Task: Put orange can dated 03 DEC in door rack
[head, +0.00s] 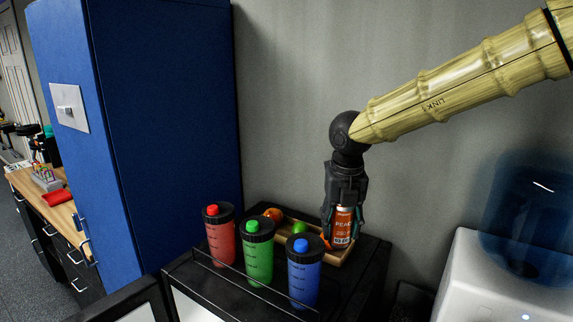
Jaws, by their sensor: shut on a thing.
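An orange can (342,227) with a white-lettered label stands upright in my gripper (343,212). The label reads something like "PEA..." and "250"; I cannot read a date on it. My gripper points down and is shut on the can, with fingers on its left and right sides. The can is at the right end of a wooden tray (345,258) on top of a black cabinet; I cannot tell if it touches the tray. A dark door with a pale inner face (138,314) shows at the bottom left of the cabinet. No door rack can be made out.
Red (220,236), green (258,252) and blue (304,272) bottles stand behind a wire rail in front of the tray. Fruit lies in the tray (273,214). A tall blue locker (165,120) stands left, a water dispenser (500,275) right.

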